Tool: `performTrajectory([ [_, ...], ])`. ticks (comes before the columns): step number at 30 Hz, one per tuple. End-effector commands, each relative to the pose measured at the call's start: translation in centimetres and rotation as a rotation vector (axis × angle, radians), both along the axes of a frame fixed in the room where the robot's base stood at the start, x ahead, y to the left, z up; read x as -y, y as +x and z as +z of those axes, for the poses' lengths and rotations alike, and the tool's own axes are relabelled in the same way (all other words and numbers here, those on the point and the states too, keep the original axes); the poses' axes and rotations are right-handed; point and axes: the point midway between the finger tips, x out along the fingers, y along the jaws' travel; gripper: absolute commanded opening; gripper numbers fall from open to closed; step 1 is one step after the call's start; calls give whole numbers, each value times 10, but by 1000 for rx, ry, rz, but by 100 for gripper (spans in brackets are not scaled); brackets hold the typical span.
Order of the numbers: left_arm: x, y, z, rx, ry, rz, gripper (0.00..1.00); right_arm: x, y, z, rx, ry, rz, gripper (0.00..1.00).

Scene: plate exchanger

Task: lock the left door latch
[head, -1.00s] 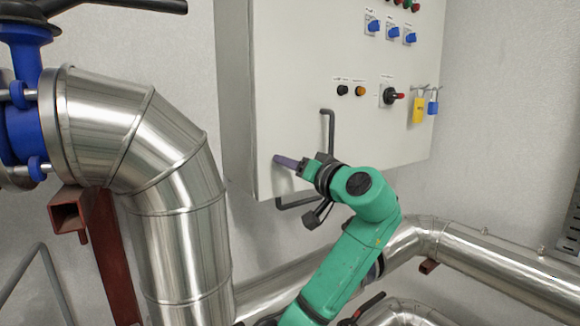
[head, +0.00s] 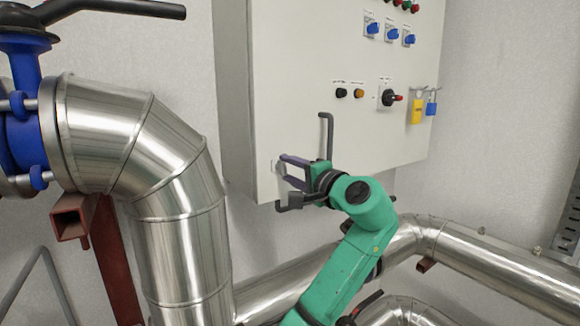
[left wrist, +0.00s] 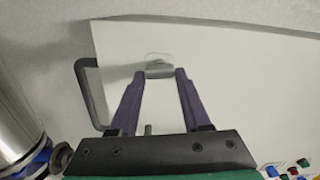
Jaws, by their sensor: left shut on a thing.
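The left door latch (head: 275,167) is a small grey piece on a light plate, low on the left of the pale cabinet door. In the left wrist view the latch (left wrist: 159,69) sits between the tips of my two purple fingers. My left gripper (head: 284,169) reaches it from the right on the green arm, one finger above the other. The gripper (left wrist: 159,75) is shut on the latch, its fingers still apart by the latch's width. The fingers partly hide the latch in the head view. My right gripper is not in view.
A dark bar handle (head: 329,135) stands on the door just right of my gripper. A large metal pipe (head: 180,215) fills the left, and another pipe (head: 490,265) runs low right.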

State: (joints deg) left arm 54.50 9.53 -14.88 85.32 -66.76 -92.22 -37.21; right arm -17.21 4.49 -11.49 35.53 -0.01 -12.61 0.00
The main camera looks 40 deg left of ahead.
Motion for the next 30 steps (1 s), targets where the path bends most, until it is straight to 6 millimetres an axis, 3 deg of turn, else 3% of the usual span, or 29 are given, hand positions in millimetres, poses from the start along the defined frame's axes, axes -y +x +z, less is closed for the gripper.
performTrajectory([
  [9,0,0,0,-129,38,0,0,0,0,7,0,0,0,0],
  [25,0,0,-1,-156,47,0,0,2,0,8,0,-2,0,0],
  [26,0,0,-1,-156,47,0,51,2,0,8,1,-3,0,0],
  [28,0,0,-1,-156,47,0,78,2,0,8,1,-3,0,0],
  [30,0,0,-1,-155,47,0,78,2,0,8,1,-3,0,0],
])
